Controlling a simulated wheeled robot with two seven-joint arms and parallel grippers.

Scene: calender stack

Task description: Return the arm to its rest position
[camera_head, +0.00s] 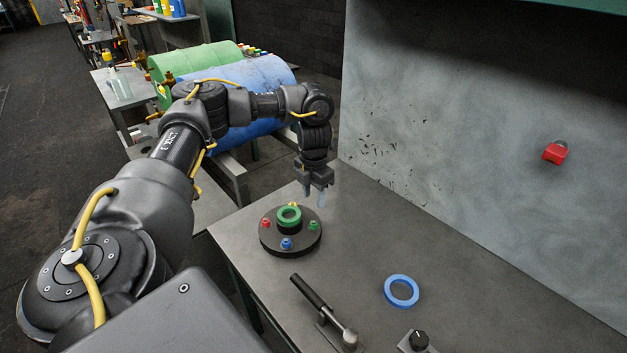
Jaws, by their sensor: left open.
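My left arm reaches in from the left across the picture. Its gripper (314,197) points down, open and empty, above the back edge of a round black base (272,240). The base stands on the grey table (350,225). A green ring (289,214) sits on top of the raised middle of the base, apart from my gripper. Small red, blue and green knobs stand around the base's rim. A blue ring (401,291) lies flat on the table to the right. My right gripper is not in view.
A black-handled lever (311,292) and a black knob (418,340) are at the table's front. A grey wall panel (480,130) with a red padlock-like item (555,152) rises along the right. Green (205,60) and blue (265,80) barrels lie behind my arm.

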